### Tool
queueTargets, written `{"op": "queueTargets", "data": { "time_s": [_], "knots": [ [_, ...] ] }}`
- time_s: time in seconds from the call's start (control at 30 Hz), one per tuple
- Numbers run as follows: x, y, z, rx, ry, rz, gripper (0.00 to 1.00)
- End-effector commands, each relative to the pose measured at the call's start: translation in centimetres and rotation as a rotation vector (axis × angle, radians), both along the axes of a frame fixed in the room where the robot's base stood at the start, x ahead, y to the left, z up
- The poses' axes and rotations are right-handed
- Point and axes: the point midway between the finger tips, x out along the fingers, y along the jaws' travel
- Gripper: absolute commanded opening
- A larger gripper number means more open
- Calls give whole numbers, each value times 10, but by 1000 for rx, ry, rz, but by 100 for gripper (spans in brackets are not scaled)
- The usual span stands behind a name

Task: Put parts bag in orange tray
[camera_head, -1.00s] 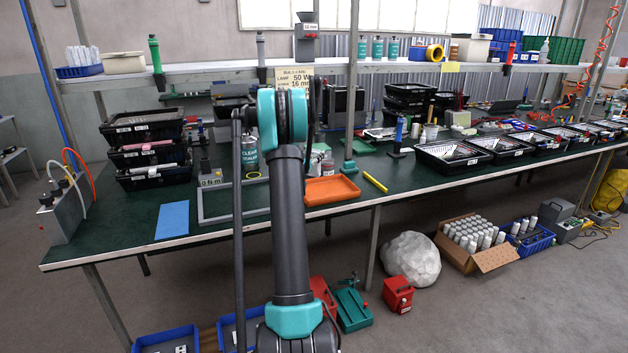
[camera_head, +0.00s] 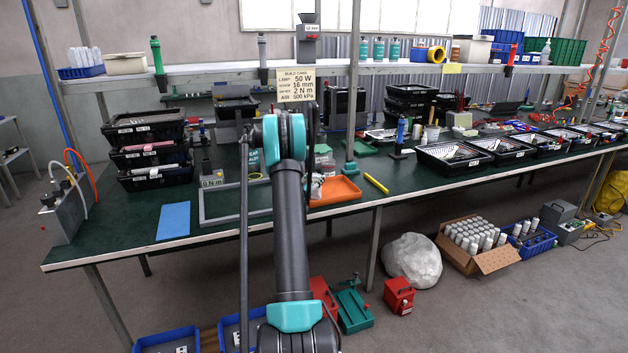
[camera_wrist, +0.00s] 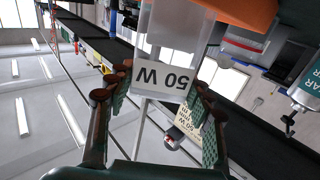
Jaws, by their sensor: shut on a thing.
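The parts bag (camera_wrist: 170,38) looks clear and pale, with a white label reading "50 W" that appears upside down in the wrist view. My gripper (camera_wrist: 160,96) is shut on it, one finger on each side of the label. The orange tray (camera_head: 338,191) lies on the green bench just right of my arm in the head view. Its orange surface (camera_wrist: 245,12) also shows at the top of the wrist view, close beside the bag. In the head view my arm hides most of the gripper and the bag, so their exact height over the tray is unclear.
A green-based post (camera_head: 350,165) stands just behind the tray. A yellow stick (camera_head: 376,183) lies to its right and a grey frame (camera_head: 222,203) to its left. A blue mat (camera_head: 173,220) lies farther left. A build card (camera_head: 296,85) hangs at the shelf, reading lamp 50 W.

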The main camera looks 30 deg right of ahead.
Motion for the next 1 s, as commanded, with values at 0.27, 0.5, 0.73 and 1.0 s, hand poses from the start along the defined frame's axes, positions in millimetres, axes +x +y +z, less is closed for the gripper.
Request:
{"op": "queueTargets", "data": {
  "time_s": [0.27, 0.5, 0.73, 1.0],
  "knots": [
    [0, 0, -2, 0, 0, 0, 68],
    [0, 0, -2, 0, 0, 0, 73],
    [-3, 6, 1, 0, 0, 1, 73],
    [-29, 49, 1, 0, 0, 3, 73]
  ]
}}
